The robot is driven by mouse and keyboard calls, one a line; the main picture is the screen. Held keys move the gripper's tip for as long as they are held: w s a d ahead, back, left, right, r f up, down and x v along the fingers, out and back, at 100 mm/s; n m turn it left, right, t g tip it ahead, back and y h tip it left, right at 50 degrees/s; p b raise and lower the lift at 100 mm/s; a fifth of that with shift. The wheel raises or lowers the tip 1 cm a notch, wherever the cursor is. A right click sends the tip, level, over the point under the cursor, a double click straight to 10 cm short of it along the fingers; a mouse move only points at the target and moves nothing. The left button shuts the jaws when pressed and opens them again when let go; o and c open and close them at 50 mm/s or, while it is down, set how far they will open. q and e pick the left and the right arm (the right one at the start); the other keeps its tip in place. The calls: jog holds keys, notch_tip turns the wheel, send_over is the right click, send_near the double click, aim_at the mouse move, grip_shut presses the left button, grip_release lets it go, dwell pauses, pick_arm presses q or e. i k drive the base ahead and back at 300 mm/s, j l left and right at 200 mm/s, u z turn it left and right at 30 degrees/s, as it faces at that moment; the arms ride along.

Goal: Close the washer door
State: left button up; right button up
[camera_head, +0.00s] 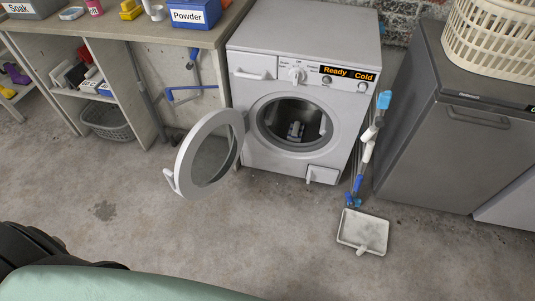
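The white washer (253,70) stands against the wall at upper middle, with a lit panel reading "Ready" and "Cold". Its round door (181,155) is swung wide open to the left, on the left side of the drum opening (262,125). A small greyish-blue item (296,130) shows inside the drum; what it is cannot be told. Neither of my grippers is in view, so nothing of mine is seen touching the door.
A dustpan (362,232) lies on the floor right of the washer, near a blue and white long-handled tool (367,150). A grey appliance (430,150) stands at right, a workbench (140,28) at left. The floor before the door is clear.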

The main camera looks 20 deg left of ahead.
aim_at(210, 152)
jog(key=i+j+z, duration=0.1)
jog(key=j+z, duration=0.8)
jog(key=j, duration=0.2)
jog(key=k+j+z, duration=0.1)
jog(key=j+z, duration=0.4)
jog(key=j, duration=0.1)
